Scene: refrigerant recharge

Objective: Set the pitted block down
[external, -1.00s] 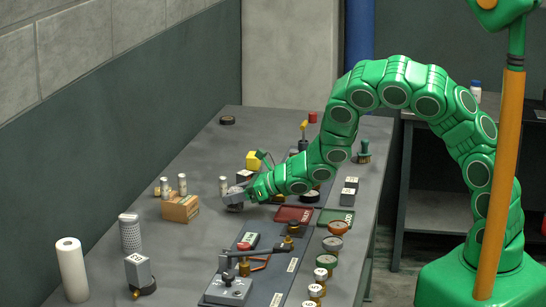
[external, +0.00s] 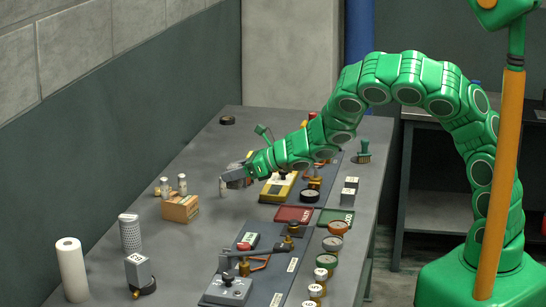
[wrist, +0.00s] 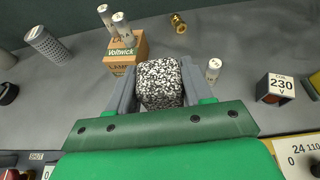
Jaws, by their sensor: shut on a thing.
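The pitted block (wrist: 160,84) is speckled black and white. In the wrist view it sits between the two grey jaws of my gripper (wrist: 158,88), which is shut on it. In the external view my gripper (external: 234,177) is above the grey bench (external: 190,245), behind and right of the small carton. The block itself cannot be made out clearly there. I cannot tell how far it is above the bench.
A carton (external: 180,207) with small cylinders on it stands near the gripper. A lone white cylinder (wrist: 213,70) stands right of the block. A red tray (external: 294,213), a green tray (external: 335,217) and a yellow device (external: 278,188) lie to the right. The left bench has clear room.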

